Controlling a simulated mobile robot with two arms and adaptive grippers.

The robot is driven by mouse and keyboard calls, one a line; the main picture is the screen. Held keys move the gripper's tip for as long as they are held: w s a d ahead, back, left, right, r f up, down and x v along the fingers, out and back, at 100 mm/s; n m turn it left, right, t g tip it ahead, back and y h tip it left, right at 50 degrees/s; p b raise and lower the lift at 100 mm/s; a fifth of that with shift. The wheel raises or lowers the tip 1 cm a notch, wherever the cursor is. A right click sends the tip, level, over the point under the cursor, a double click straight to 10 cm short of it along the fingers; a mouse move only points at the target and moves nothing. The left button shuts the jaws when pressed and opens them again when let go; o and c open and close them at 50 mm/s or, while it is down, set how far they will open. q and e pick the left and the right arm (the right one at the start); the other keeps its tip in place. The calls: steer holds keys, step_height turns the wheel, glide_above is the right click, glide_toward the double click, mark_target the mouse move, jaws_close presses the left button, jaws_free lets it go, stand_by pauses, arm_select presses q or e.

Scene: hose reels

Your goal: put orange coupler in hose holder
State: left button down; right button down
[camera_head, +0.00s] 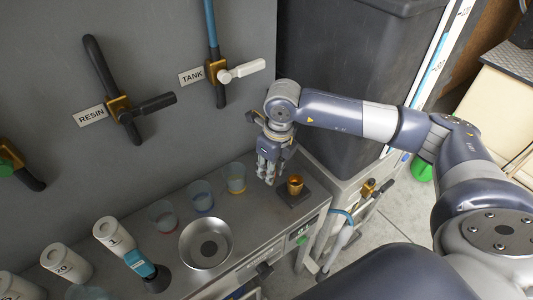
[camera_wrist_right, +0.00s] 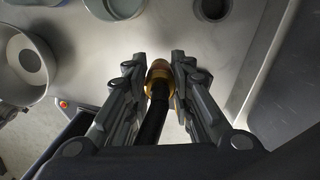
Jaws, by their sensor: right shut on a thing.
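My right gripper (camera_head: 268,180) points down over the steel counter. In the wrist view it (camera_wrist_right: 164,70) is shut on an orange-gold coupler (camera_wrist_right: 158,73), with a black hose (camera_wrist_right: 152,122) running from it toward the camera. In the head view the fingers hide the coupler. I cannot tell for sure which part is the hose holder. My left gripper is not in view.
The counter (camera_head: 262,212) carries a metal bowl (camera_head: 206,244) and several clear cups, the nearest with a yellow base (camera_head: 236,178). The wall has RESIN and TANK valves (camera_head: 217,70). A dark bin (camera_head: 350,80) stands right of the gripper, behind the forearm.

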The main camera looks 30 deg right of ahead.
steer(key=w+d, duration=0.1)
steer(key=w, duration=0.2)
steer(key=w+d+b, duration=0.1)
steer(key=w, duration=0.2)
steer(key=w+d+f+b, duration=0.1)
steer(key=w+d, duration=0.1)
steer(key=w, duration=0.1)
steer(key=shift+w, duration=0.4)
steer(key=shift+f+b, duration=1.3)
steer(key=shift+f, duration=0.5)
steer(key=shift+f, duration=0.15)
steer(key=c, duration=1.4)
jaws_free()
step_height(320, 180, up, 8)
steer(key=p, duration=0.5)
steer(key=shift+s+d, duration=0.2)
steer(key=shift+s, duration=0.2)
steer(key=shift+f, duration=0.1)
